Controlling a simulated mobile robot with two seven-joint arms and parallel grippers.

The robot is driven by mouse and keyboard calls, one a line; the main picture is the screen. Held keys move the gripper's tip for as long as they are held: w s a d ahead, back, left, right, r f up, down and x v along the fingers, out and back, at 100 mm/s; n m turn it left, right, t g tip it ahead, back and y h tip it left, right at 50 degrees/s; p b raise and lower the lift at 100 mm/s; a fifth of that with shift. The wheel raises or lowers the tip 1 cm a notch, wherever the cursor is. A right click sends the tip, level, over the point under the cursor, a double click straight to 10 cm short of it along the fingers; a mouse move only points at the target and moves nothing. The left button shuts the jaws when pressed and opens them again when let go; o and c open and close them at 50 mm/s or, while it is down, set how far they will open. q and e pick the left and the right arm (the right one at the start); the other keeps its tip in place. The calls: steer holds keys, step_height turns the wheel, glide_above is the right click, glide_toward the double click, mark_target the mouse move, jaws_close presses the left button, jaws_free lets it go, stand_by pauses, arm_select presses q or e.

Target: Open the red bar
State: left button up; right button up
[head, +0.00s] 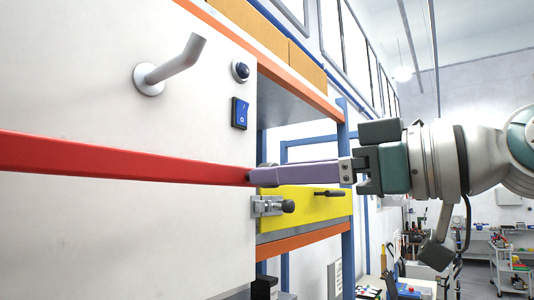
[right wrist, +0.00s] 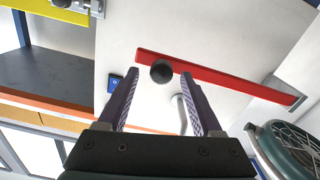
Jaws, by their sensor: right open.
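The red bar (head: 120,160) runs across the white panel from the left edge to near the panel's right edge in the head view. My right gripper (head: 254,177) reaches in from the right, its purple fingers at the bar's right end. In the right wrist view the two fingers (right wrist: 160,77) are apart. My left gripper is not in view.
The white panel (head: 120,225) also carries a grey peg handle (head: 172,68), a round dark button (head: 240,71) and a blue switch (head: 239,113) above the bar. A metal latch (head: 270,206) sits below my fingers beside a yellow panel (head: 318,208). Blue frame posts stand behind.

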steer(key=shift+x, duration=1.4)
jaws_close()
stand_by(0.4)
